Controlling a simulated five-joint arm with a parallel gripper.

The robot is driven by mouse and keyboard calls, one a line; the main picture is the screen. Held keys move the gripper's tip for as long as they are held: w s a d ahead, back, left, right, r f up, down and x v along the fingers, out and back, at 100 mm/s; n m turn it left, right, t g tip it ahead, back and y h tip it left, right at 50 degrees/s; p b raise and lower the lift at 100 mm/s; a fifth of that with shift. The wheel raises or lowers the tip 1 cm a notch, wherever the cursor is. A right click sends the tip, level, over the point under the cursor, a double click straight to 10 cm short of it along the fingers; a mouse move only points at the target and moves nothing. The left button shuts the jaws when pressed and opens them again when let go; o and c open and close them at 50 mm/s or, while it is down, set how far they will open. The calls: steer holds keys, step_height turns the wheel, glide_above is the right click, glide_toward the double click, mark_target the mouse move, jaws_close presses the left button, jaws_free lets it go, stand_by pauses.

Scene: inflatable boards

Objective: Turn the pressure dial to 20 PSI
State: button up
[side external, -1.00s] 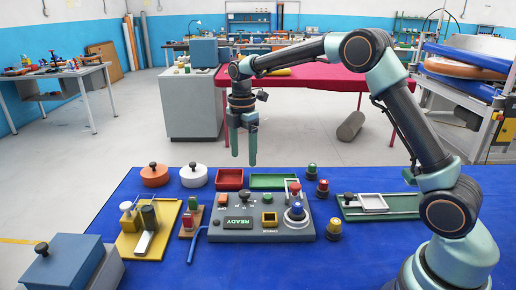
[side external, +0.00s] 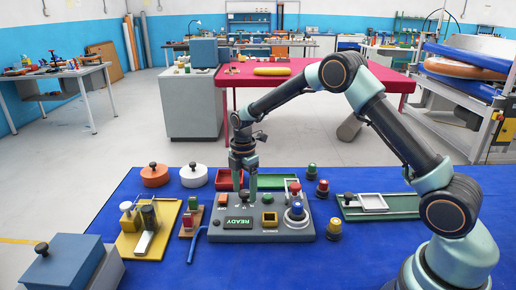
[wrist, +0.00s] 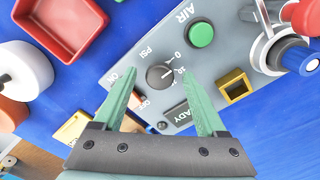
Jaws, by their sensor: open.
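The pressure dial (wrist: 160,77) is a dark round knob on the grey control panel (side external: 262,229), beside "PSI" lettering and a printed scale starting at 0. A small pale mark shows on the knob, but I cannot read its setting surely. My gripper (wrist: 161,72) is open, its two green fingers on either side of the dial in the wrist view. In the side view my gripper (side external: 244,185) points down just above the back of the panel. I cannot tell whether the fingers touch the dial.
A red tray (side external: 226,179) lies behind the panel.

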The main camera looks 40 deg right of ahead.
jaws_close()
steer(key=shift+m, duration=0.3)
steer(key=m, duration=1.2)
steer(key=shift+m, duration=0.3)
steer(key=m, duration=0.7)
steer(key=shift+r, duration=0.1)
steer(key=m, duration=0.6)
steer(key=shift+m, duration=0.3)
